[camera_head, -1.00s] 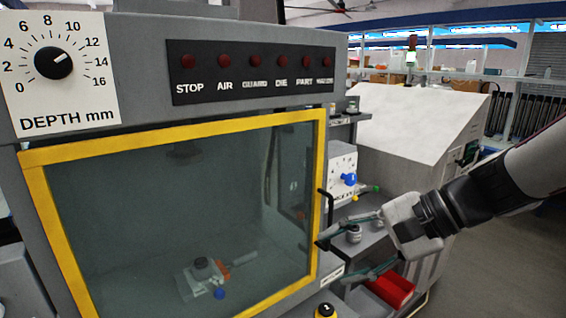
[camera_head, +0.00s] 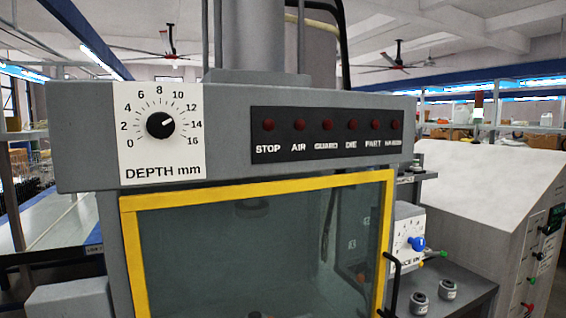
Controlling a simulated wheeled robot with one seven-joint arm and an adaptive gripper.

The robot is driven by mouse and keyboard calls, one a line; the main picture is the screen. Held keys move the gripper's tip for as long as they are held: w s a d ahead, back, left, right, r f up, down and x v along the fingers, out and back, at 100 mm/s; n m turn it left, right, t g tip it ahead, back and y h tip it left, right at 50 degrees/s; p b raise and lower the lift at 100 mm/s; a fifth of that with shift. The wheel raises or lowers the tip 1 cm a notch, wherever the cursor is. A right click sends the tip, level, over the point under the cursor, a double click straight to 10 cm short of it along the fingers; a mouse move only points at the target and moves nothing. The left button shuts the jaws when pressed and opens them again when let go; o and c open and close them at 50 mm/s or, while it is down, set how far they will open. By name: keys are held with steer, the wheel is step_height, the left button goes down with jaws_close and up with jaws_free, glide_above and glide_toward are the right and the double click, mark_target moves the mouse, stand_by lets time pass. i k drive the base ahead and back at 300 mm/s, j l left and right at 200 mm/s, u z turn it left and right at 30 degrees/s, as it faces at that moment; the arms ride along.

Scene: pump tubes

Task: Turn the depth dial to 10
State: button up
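The depth dial (camera_head: 160,125) is a round black knob on a white plate (camera_head: 139,100) marked 0 to 16 and "DEPTH mm". The plate is at the upper left of the machine front. The knob's white pointer mark aims right and slightly up, close to 12 and clockwise of the 10; the mark is small, so the exact value is hard to read. My gripper is out of view, and nothing touches the knob.
A black panel (camera_head: 325,155) with several dark red lamps sits right of the dial. Below is a yellow-framed glass guard (camera_head: 258,190) with a dark handle. A white box with a blue knob (camera_head: 417,243) stands at right. Space before the dial looks clear.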

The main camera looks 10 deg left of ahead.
mark_target(160, 125)
steer(key=u, duration=1.2)
steer(key=j+u, duration=0.1)
steer(key=j, duration=0.35)
steer(key=i+j+u, duration=0.15)
steer(key=j, duration=0.25)
steer(key=i+j+u, duration=0.1)
steer(key=j, duration=0.35)
